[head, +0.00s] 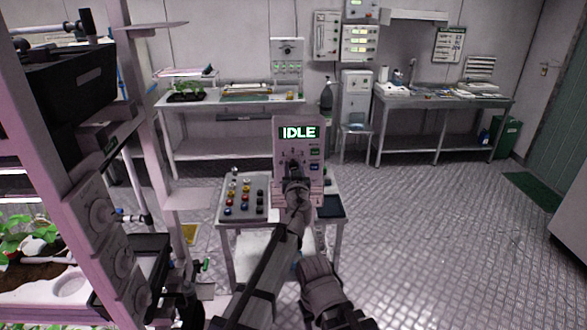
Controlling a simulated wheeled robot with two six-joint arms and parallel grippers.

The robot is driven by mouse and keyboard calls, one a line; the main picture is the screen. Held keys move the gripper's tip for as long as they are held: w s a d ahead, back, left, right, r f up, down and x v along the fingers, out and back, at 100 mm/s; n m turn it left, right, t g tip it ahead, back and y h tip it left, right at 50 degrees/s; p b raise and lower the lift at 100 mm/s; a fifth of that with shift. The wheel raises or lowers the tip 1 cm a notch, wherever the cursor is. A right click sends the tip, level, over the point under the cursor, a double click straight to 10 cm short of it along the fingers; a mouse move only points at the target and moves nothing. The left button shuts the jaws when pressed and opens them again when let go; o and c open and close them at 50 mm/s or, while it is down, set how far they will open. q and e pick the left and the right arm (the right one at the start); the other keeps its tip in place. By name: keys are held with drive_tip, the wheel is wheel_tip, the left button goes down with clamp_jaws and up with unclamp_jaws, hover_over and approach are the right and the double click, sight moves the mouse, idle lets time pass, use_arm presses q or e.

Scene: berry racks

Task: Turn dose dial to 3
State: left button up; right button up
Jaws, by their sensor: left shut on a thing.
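The dose panel (284,138) is a pale upright box standing at the back of a small table. Its green screen (299,132) reads IDLE. Small marks and a few buttons (315,153) show around and beside the dose dial. My left gripper (294,168) reaches up to the panel's front and is shut on the dial. The gripper covers most of the dial, so its pointer and setting cannot be read.
The small table (228,246) carries a board (229,184) with several coloured knobs left of the panel and a dark tray (331,207) on the right. A tall rack (165,160) with plants stands close on the left. The floor to the right is clear.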

use_arm(q)
clamp_jaws()
drive_tip(key=shift+m, duration=0.3)
drive_tip(key=m, duration=1)
drive_tip(key=shift+m, duration=0.4)
drive_tip(key=m, duration=0.5)
drive_tip(key=shift+m, duration=0.3)
drive_tip(key=m, duration=0.6)
drive_tip(key=shift+s, duration=0.1)
drive_tip(key=m, duration=0.6)
drive_tip(key=shift+m, duration=0.3)
